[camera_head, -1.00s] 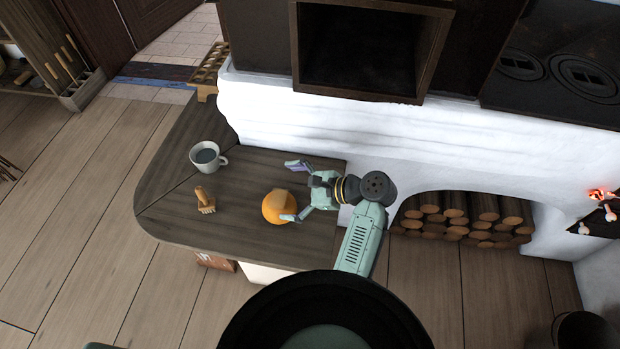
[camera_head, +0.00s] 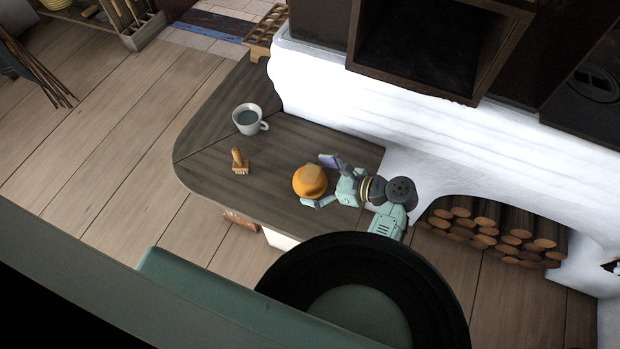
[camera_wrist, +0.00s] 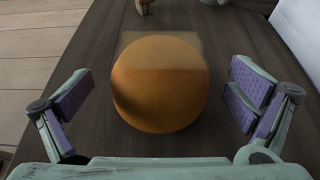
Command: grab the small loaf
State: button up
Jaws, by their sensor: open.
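The small loaf (camera_head: 308,182) is a round orange-brown lump on the dark wooden bench top (camera_head: 205,143). In the wrist view the loaf (camera_wrist: 160,84) sits midway between my two spread fingers, slightly ahead of them, with a visible gap on each side. My gripper (camera_head: 326,181) is open, low over the bench, to the right of the loaf in the head view. In the wrist view my gripper (camera_wrist: 160,104) shows purple pads on both fingers. A faint translucent patch overlies the loaf's far part.
A grey-white mug (camera_head: 248,118) and a small wooden brush (camera_head: 239,161) stand on the bench left of the loaf. The white stove wall (camera_head: 330,85) rises behind the bench. Stacked firewood (camera_head: 490,235) fills a niche at the right.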

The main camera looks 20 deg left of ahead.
jog(key=shift+x, duration=0.85)
jog(key=shift+c, duration=0.2)
jog(key=shift+d, duration=0.1)
jog(key=c, duration=1.4)
